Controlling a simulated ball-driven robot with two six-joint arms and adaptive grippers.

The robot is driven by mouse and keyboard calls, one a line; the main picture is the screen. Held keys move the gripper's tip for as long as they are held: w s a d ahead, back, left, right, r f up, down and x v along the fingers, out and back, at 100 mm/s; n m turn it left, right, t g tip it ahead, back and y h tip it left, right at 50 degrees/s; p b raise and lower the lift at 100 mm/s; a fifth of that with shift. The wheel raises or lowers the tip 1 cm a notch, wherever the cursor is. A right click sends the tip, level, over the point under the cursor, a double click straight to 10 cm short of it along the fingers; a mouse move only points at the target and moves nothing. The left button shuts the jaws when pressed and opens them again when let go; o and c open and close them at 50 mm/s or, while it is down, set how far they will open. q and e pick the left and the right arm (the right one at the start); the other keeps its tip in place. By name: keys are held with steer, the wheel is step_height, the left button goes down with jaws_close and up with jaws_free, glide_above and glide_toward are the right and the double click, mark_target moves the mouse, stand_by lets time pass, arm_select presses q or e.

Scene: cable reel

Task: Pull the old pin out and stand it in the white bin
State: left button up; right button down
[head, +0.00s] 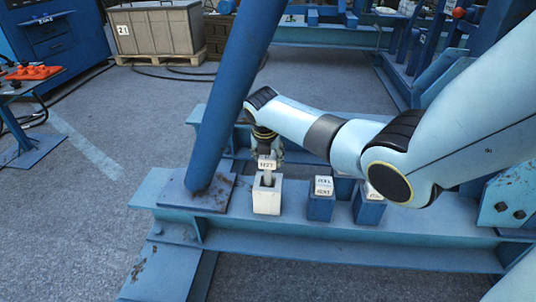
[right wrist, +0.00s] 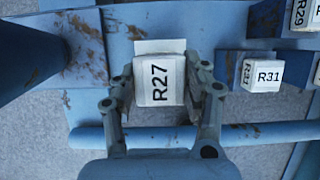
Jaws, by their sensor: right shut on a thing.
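The pin's white head, marked R27 (head: 267,163), is between the fingers of my right gripper (head: 268,152). Its grey shaft runs down into the open top of the white bin (head: 267,199), and the lower end is hidden inside. The pin looks about upright. In the right wrist view the R27 head (right wrist: 160,82) sits between both fingers of my right gripper (right wrist: 162,92). A pale edge, apparently the white bin (right wrist: 160,46), shows behind it. My left gripper is out of view.
Right of the bin, a pin marked R31 (head: 323,186) stands in a blue block (head: 320,209). Another white-topped pin in a blue block (head: 368,211) is partly behind my arm. A thick blue post (head: 228,105) leans close on the left. All stand on a blue beam (head: 340,240).

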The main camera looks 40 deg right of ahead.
mark_target(268, 170)
steer(key=shift+f+b, duration=1.75)
steer(key=shift+f, duration=1.25)
steer(key=shift+f, duration=0.15)
steer(key=shift+f, duration=0.35)
steer(key=c, duration=0.5)
jaws_free()
steer(key=shift+c, duration=0.2)
steer(key=shift+f, duration=0.1)
